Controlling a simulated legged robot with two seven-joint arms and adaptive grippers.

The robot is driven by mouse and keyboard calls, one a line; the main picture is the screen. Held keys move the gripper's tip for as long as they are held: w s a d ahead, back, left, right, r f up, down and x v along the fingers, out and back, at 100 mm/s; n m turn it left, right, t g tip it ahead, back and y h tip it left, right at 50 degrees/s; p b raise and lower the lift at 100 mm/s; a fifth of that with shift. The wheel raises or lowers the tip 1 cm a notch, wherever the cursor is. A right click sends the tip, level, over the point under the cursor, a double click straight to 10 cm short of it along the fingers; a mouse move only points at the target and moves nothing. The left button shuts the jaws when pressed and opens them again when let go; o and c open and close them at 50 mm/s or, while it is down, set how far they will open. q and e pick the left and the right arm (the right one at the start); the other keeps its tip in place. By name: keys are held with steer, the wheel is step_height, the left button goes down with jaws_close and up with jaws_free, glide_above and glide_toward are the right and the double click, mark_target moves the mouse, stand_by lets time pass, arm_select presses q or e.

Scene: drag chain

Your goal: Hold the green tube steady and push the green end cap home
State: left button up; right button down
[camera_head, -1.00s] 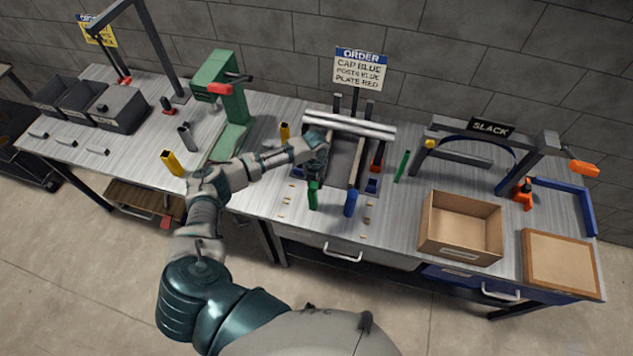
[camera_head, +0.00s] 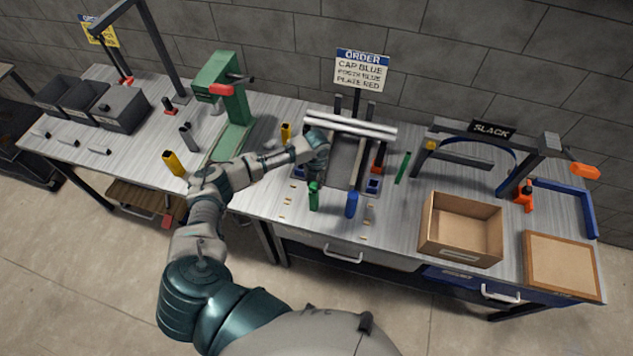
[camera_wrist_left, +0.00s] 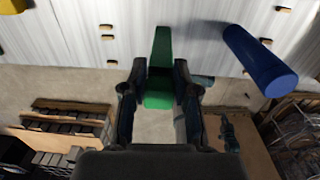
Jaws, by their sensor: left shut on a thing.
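My left gripper (camera_head: 317,168) is over the front of the middle workbench, its fingers partly hidden by my own wrist. In the left wrist view, my left gripper (camera_wrist_left: 160,92) has its fingers on either side of a green piece, which I take for the green tube (camera_wrist_left: 160,48), and is shut on it. A separate thin green piece (camera_head: 403,167) is farther right. I cannot make out the green end cap. My right gripper is not in view.
A rack with two pale bars (camera_head: 350,126) stands behind the gripper. The blue tube also shows close on the right in the left wrist view (camera_wrist_left: 262,62). An open cardboard box (camera_head: 460,252) is at right, and a green press (camera_head: 232,100) at left.

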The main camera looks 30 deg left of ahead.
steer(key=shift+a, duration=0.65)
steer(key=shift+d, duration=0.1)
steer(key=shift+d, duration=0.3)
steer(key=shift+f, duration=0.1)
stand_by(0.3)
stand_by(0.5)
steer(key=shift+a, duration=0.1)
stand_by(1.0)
